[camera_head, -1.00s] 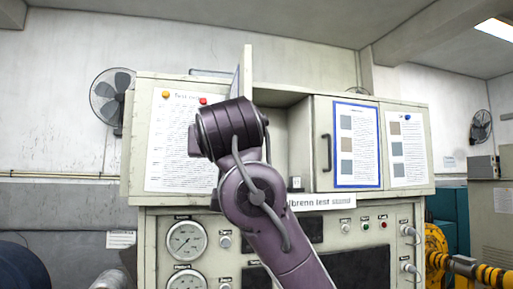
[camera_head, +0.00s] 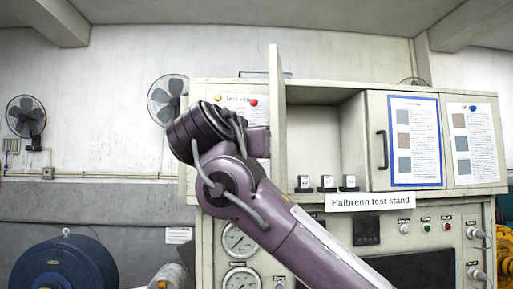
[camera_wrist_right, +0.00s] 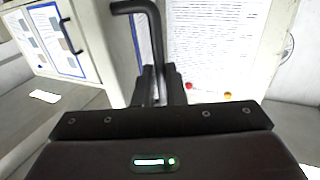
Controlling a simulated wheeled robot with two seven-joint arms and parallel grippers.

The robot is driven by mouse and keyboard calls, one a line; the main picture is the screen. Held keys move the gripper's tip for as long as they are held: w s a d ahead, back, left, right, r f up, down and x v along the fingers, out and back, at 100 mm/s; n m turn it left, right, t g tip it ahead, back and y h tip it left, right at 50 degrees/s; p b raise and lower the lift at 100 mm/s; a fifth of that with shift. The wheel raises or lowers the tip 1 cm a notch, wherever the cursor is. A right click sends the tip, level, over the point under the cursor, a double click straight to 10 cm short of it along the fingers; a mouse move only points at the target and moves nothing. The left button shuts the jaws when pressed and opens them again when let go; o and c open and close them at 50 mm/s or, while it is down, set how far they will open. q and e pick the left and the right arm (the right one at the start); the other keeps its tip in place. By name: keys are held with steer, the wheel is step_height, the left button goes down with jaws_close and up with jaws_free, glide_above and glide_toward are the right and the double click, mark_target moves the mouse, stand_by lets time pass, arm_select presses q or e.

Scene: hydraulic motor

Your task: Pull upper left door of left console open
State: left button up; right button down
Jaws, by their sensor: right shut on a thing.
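The upper left door (camera_head: 278,125) of the pale console (camera_head: 208,250) stands swung open, nearly edge-on in the head view. The compartment (camera_head: 315,140) beside it is exposed. In the right wrist view my right gripper (camera_wrist_right: 155,85) is shut on a black bent door handle (camera_wrist_right: 154,30). My left gripper is not in view.
The closed door (camera_head: 375,140) to the right has a black handle (camera_head: 382,150). Small labelled blocks (camera_head: 327,183) sit at the compartment's front edge. Gauges (camera_head: 240,241) are below. A blue motor (camera_head: 62,264) stands at lower left.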

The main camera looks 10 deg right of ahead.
steer(key=shift+s+a+r, duration=0.1)
steer(key=shift+r, duration=0.3)
steer(key=c, duration=1.8)
jaws_free()
steer(key=shift+o, duration=1.2)
steer(key=shift+w+a+f, duration=0.15)
steer(key=shift+w+a, duration=0.2)
steer(key=shift+o, duration=0.4)
steer(key=shift+w+a+f, duration=0.15)
steer(key=shift+a, duration=0.1)
steer(key=shift+d+f, duration=0.1)
steer(key=shift+d, duration=0.1)
